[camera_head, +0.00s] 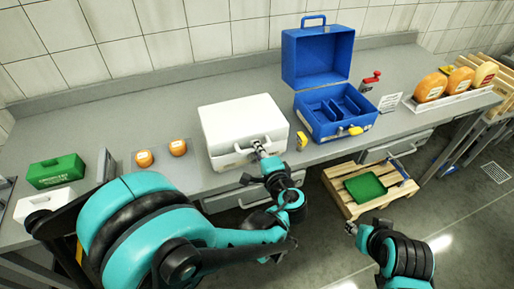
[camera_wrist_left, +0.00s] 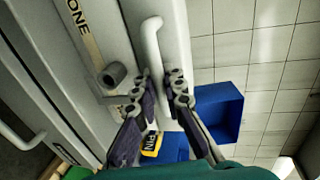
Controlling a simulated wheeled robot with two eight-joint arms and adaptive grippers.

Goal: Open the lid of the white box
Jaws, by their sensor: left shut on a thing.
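The white box (camera_head: 235,118) stands on the grey counter, its lid down. Its front faces me, and my left gripper (camera_head: 260,147) reaches its front side near the middle. In the left wrist view the box's white handle (camera_wrist_left: 151,38) runs down to between the fingertips of my left gripper (camera_wrist_left: 164,78), which is shut on it. A grey latch-like knob (camera_wrist_left: 113,75) sits beside the fingers. My right gripper (camera_head: 352,230) is low in front of the counter, away from the box; its jaws are too small to read.
A blue box (camera_head: 310,60) with its lid up stands right of the white box, with a yellow item (camera_head: 302,141) between them. Small orange cheeses (camera_head: 145,158) and a green box (camera_head: 55,171) lie to the left. A wooden pallet (camera_head: 340,194) holding a green tray (camera_head: 365,187) is below.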

